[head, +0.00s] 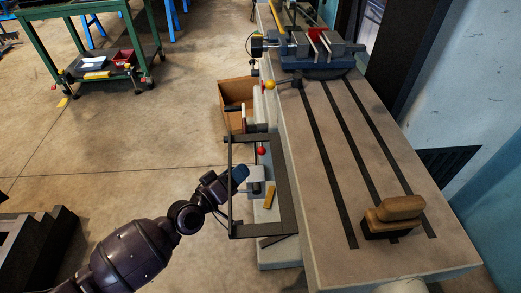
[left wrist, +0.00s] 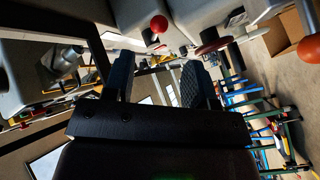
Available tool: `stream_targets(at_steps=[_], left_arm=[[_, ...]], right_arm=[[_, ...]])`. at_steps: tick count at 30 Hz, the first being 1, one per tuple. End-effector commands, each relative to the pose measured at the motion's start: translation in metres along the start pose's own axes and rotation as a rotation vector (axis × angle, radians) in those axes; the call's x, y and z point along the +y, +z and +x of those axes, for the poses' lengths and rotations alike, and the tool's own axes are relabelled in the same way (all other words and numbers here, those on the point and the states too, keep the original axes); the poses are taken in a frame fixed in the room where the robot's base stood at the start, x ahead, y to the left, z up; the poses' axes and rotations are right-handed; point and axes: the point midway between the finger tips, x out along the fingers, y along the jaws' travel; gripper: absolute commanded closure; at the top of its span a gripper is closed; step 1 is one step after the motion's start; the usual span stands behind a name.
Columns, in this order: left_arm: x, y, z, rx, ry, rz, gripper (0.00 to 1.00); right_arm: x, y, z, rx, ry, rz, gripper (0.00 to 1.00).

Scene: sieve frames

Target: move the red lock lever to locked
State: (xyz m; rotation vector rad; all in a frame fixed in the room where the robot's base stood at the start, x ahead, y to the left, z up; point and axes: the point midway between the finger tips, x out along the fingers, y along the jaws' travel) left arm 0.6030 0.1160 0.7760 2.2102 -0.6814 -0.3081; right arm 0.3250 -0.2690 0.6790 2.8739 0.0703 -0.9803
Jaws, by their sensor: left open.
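The red lock lever (head: 262,151) shows as a small red ball knob on the grey machine beside the bench in the head view. In the left wrist view a red ball (left wrist: 159,23) on a short stem stands beyond my fingers, near the top. My left gripper (head: 239,174) is beside the machine's dark frame, below and left of the knob in the head view. In the left wrist view my left gripper (left wrist: 157,80) has its two fingers apart with nothing held between them. The knob is clear of the fingers. My right gripper is in no view.
A dark rectangular frame (head: 231,205) stands close around my left gripper. The bench (head: 320,160) is to the right, with a vise (head: 310,48) at the back and a wooden-handled block (head: 393,218) near the front. A cardboard box (head: 235,92) is on the floor behind.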

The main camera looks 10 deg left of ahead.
Motion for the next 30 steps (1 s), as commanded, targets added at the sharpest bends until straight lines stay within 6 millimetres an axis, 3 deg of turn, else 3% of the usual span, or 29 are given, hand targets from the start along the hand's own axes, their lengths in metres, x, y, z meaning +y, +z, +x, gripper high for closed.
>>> stream_targets(at_steps=[15,21,30], left_arm=[[0.0,0.0,0.081,0.001,0.001,0.0,0.48],[0.0,0.0,0.094,0.0,0.0,0.002,0.48],[0.001,0.0,0.096,0.0,0.0,0.002,0.48]], right_arm=[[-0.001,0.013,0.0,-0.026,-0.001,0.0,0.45],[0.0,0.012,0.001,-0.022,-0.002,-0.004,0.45],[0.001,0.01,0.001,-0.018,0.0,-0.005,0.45]])
